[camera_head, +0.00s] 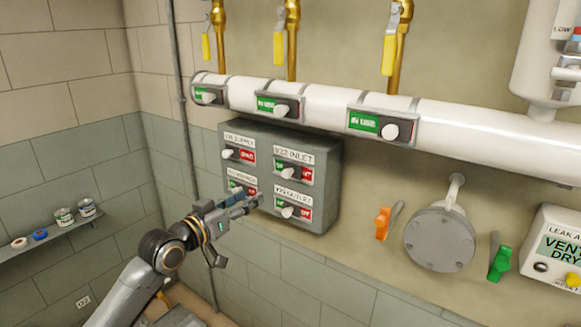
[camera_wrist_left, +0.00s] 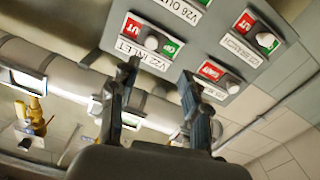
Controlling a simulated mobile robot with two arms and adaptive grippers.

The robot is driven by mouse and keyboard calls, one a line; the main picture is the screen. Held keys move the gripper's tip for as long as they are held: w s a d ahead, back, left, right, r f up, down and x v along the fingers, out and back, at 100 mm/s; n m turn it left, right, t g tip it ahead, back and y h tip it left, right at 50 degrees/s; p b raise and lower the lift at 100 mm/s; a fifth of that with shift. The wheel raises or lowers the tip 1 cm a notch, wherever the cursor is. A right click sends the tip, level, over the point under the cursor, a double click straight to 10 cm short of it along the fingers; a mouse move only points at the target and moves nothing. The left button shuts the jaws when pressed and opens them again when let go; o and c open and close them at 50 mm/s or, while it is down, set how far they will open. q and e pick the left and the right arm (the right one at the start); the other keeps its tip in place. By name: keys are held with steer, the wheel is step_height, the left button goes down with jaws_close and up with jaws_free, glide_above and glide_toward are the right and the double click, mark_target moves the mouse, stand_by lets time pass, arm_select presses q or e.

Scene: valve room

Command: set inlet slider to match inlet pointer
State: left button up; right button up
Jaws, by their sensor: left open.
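The V22 INLET slider (camera_head: 288,172) is at the upper right of the grey panel (camera_head: 326,165). Its white knob sits about mid-track, with green on its left and red on its right. In the left wrist view the panel appears upside down, and the inlet slider (camera_wrist_left: 152,42) shows beyond the fingers, knob between red and green. My left gripper (camera_head: 256,200) is in front of the panel's lower part, open and empty. Its two spread fingers (camera_wrist_left: 157,95) show in the wrist view, apart from the knob. I cannot identify the inlet pointer. My right gripper is not in view.
A white pipe (camera_head: 460,128) with several green-labelled sliders runs above. A round grey flange (camera_head: 440,239) and an orange handle (camera_head: 382,223) are at right.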

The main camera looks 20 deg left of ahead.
arm_select(q)
steer(key=p, duration=0.2)
glide_toward(284, 175)
steer(key=w+d, duration=0.1)
steer(key=x, duration=0.2)
steer(key=p+x, duration=0.1)
steer(key=shift+w+a+r, duration=0.1)
steer(key=shift+w, duration=0.4)
steer(key=shift+x, duration=1.1)
steer(key=shift+w+d, duration=0.2)
steer(key=shift+w, duration=0.1)
steer(key=shift+w+d, duration=0.1)
steer(key=shift+w, duration=0.4)
steer(key=shift+s, duration=0.1)
steer(key=c, duration=0.5)
jaws_close()
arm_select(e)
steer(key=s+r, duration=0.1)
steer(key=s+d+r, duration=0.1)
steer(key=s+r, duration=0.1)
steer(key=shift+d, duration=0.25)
